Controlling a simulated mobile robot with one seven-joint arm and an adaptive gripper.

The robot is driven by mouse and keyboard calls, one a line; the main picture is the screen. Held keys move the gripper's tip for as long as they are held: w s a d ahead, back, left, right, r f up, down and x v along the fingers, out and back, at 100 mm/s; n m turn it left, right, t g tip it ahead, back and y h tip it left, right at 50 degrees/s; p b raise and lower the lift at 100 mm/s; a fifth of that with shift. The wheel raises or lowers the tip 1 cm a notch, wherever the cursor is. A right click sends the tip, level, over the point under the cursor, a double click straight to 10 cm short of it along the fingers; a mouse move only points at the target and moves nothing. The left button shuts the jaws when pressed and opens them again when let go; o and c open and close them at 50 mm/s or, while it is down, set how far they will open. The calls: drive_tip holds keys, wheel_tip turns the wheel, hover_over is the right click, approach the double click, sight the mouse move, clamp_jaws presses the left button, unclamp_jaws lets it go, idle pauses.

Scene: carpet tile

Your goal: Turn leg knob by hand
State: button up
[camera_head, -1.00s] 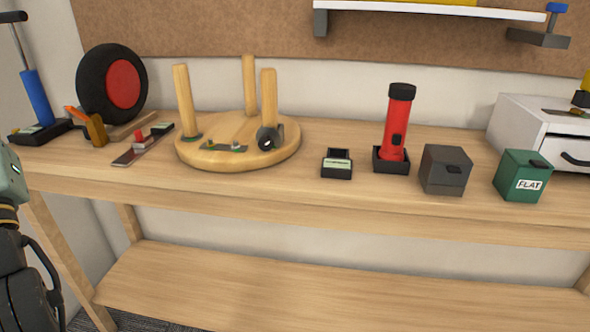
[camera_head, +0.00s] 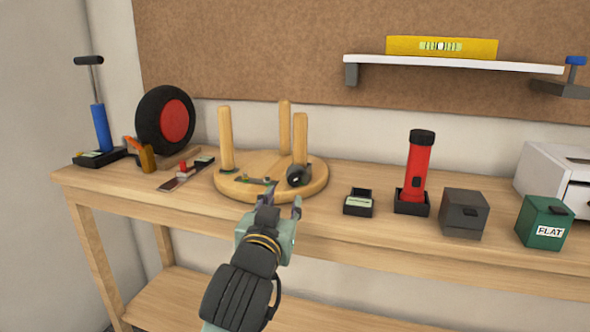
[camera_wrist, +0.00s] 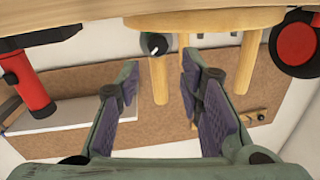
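An upturned round wooden stool (camera_head: 240,188) lies on the workbench with its legs pointing up. A dark round knob (camera_head: 299,175) sits at the foot of the right front leg (camera_head: 300,140). In the wrist view, which is upside down, the knob (camera_wrist: 154,44) shows beside that leg (camera_wrist: 159,80). My gripper (camera_head: 284,204) is in front of the stool's near edge, short of the knob. In the wrist view my gripper (camera_wrist: 150,85) has its two fingers spread wide with nothing between them.
Left of the stool are a black wheel with a red hub (camera_head: 166,122), a blue pump (camera_head: 100,128) and a clamp-like tool (camera_head: 187,174). To the right are a small black box (camera_head: 358,202), a red flashlight (camera_head: 417,168), a grey box (camera_head: 464,212) and a green box (camera_head: 545,222).

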sight(294, 180)
drive_tip(key=w+p, duration=0.2)
drive_tip(key=w, duration=0.1)
drive_tip(key=w+d+p, duration=0.1)
drive_tip(key=w+p, duration=0.1)
drive_tip(key=w, duration=0.1)
drive_tip(key=w+d+p, duration=0.1)
drive_tip(key=w+p, duration=0.1)
drive_tip(key=w, duration=0.1)
drive_tip(key=shift+d+r, duration=0.1)
drive_tip(key=shift+c, duration=0.5)
clamp_jaws()
drive_tip(key=shift+f+m+b, duration=0.3)
drive_tip(key=shift+m+b, duration=0.6)
drive_tip(key=shift+b, duration=0.35)
drive_tip(key=shift+r+m+b, duration=0.2)
drive_tip(key=shift+m+b, duration=0.15)
drive_tip(key=shift+m, duration=0.35)
